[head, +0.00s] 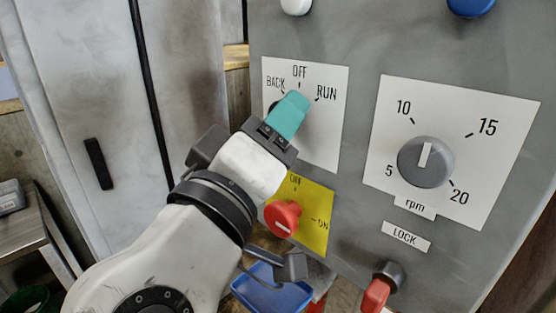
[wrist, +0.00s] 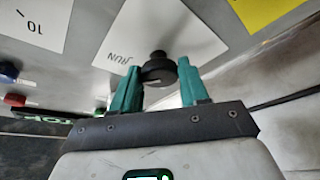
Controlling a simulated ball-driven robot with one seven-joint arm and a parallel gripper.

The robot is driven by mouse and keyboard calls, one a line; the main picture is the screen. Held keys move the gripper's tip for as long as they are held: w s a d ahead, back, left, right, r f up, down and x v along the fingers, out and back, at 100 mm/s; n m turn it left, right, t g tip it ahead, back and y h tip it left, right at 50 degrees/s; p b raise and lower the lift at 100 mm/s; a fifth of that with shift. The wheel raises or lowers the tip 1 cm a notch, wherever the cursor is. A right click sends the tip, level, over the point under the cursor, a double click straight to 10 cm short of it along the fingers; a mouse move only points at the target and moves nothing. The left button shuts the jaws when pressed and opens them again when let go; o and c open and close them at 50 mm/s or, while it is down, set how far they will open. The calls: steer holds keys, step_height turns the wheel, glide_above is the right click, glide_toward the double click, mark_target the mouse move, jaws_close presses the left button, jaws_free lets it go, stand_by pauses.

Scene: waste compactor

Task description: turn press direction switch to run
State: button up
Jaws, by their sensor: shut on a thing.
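The press direction switch is a small black knob (wrist: 158,68) on a white plate (head: 325,140) marked BACK, OFF and RUN. In the head view my gripper's teal fingers (head: 292,110) cover nearly all of the knob, with only a dark bit of it showing at their left. In the wrist view my gripper (wrist: 159,74) has one teal finger on each side of the knob and is shut on it. A pale line shows on the knob, but I cannot tell which mark it points to.
A red rotary switch (head: 283,217) on a yellow plate (head: 316,218) sits just below my wrist. A grey rpm dial (head: 426,161) is to the right. A red LOCK key switch (head: 377,292) juts out lower right. White (head: 296,5) and blue (head: 471,6) buttons are above.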

steer(key=shift+f+m+h+b, duration=0.25)
steer(key=shift+m+h+b, duration=0.35)
steer(key=shift+m+b, duration=0.55)
steer(key=shift+r, duration=0.1)
steer(key=o, duration=1)
steer(key=shift+r, duration=0.1)
steer(key=shift+o, duration=0.2)
steer(key=b+v, duration=0.1)
steer(key=v, duration=0.9)
steer(key=shift+s+a, duration=0.25)
steer(key=shift+s, duration=0.05)
